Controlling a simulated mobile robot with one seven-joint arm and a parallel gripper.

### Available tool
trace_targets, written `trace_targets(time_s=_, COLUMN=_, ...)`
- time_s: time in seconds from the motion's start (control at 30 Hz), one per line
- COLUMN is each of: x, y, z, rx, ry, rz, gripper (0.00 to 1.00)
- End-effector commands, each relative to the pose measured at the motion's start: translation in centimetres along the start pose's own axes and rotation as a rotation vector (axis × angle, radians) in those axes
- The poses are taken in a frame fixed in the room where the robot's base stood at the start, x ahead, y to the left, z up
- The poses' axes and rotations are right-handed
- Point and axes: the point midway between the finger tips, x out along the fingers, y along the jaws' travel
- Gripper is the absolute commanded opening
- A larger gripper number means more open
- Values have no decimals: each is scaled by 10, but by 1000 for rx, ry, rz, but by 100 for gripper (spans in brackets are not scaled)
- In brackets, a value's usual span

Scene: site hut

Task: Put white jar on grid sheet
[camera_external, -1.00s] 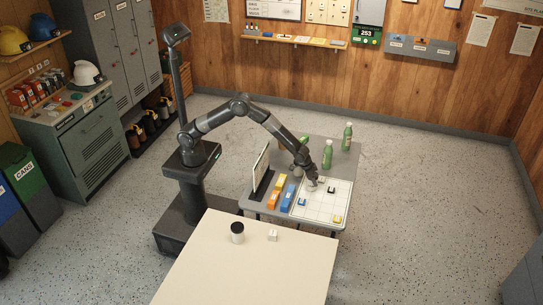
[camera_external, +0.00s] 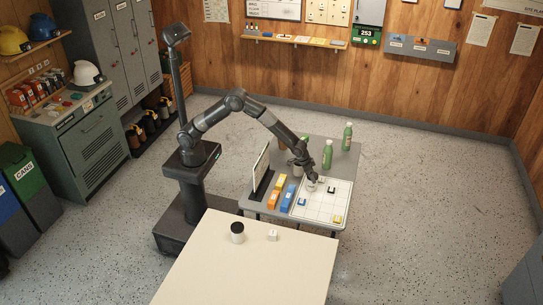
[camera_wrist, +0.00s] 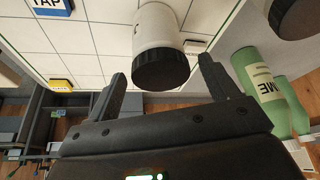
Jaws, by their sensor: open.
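A white jar (camera_wrist: 160,35) with a black lid stands on the white grid sheet (camera_wrist: 95,45), near the sheet's edge in the wrist view. In the external view the jar (camera_external: 310,187) is small and partly hidden under my gripper (camera_external: 312,180); the grid sheet (camera_external: 322,207) lies on the grey table. In the wrist view my gripper (camera_wrist: 163,80) is open, its fingers apart on either side of the lid's near end. No finger visibly touches the jar. A similar white jar with a black lid (camera_external: 237,232) stands on the beige table.
Green bottles (camera_external: 327,155) stand behind the sheet. Blue and yellow blocks (camera_wrist: 62,85) sit on the sheet. Orange, yellow and blue boxes (camera_external: 288,196) lie left of it. The sheet's front middle is clear.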

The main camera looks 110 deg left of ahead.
Motion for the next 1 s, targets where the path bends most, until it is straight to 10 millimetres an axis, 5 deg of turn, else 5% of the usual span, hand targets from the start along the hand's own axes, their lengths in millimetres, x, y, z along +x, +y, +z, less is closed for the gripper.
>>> trace_targets(time_s=0.2, x=-46, y=0, z=0, rx=0, ry=2, rz=1, gripper=79)
trace_targets(time_s=0.67, x=-106, y=-5, z=2, rx=9, ry=5, rz=9, gripper=79)
trace_targets(time_s=1.0, x=-234, y=-38, z=44, rx=85, ry=19, rz=61, gripper=79)
